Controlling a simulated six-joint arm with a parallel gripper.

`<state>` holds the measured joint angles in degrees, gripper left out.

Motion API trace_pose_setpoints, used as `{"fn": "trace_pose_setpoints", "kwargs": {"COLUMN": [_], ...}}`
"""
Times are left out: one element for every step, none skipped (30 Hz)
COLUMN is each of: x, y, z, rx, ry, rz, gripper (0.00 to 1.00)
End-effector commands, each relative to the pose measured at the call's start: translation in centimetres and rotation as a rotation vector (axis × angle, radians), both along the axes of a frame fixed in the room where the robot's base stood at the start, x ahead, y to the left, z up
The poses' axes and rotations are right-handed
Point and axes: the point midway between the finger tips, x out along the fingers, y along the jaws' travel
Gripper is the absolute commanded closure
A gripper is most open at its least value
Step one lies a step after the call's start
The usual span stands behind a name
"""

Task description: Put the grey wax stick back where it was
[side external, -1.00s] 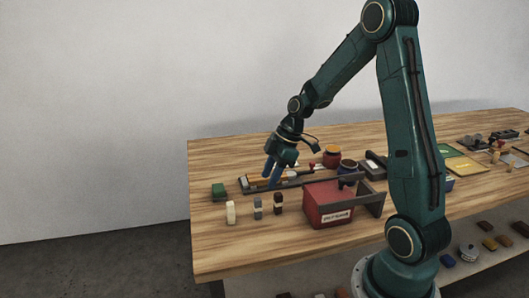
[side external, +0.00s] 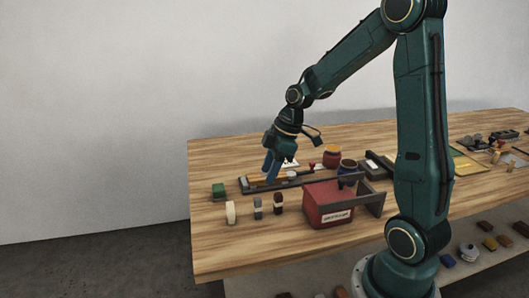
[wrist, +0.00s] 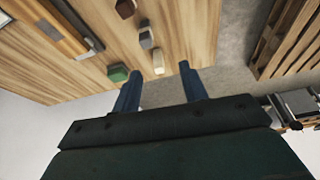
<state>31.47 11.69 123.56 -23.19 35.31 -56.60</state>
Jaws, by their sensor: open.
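The grey wax stick (side external: 258,209) stands upright on the bare table, between a cream stick (side external: 230,213) and a dark brown stick (side external: 278,203). It also shows in the wrist view (wrist: 146,39), beyond my fingers. My gripper (side external: 270,168) is open and seems empty. It is over the long dark tray (side external: 247,187), up and to the right of the grey stick, and not touching it. In the wrist view the two blue fingers of my gripper (wrist: 158,72) are apart, with the cream stick (wrist: 158,60) showing between their tips.
A green block (side external: 218,191) lies left of the tray. A red box (side external: 325,205) with a dark grey frame stands to the right of the sticks. Red and blue jars (side external: 332,155) stand behind it. The table is clear at its front left.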

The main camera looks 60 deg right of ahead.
Motion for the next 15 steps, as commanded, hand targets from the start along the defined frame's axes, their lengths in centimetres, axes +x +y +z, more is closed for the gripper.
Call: {"fn": "trace_pose_setpoints", "kwargs": {"x": [-0.4, -0.7, -1.1, -1.4, -1.8, -2.3, -2.7, -3.0, -3.6, -4.0, -4.5, -5.1, -5.6, -6.0, -6.7], "y": [0.8, 1.3, 1.9, 2.4, 2.8, 3.5, 3.9, 4.3, 4.9, 5.3, 5.7, 6.2, 6.6, 6.9, 7.4], "z": [1.0, 1.6, 2.3, 2.8, 3.4, 4.0, 4.5, 5.0, 5.6, 6.0, 6.4, 7.0, 7.4, 7.7, 8.2], "rx": [-0.012, -0.018, -0.024, -0.030, -0.035, -0.040, -0.044, -0.047, -0.052, -0.054, -0.056, -0.059, -0.060, -0.061, -0.061], "ry": [-0.003, -0.001, 0.001, 0.001, 0.000, 0.000, 0.000, -0.001, -0.004, -0.005, -0.008, -0.012, -0.016, -0.019, -0.024], "rz": [-0.017, -0.031, -0.051, -0.068, -0.084, -0.107, -0.124, -0.141, -0.166, -0.183, -0.202, -0.226, -0.245, -0.262, -0.288], "gripper": [0.57, 0.57, 0.57, 0.57, 0.57, 0.57, 0.57, 0.57, 0.57, 0.57, 0.57, 0.57, 0.57, 0.57, 0.57]}}
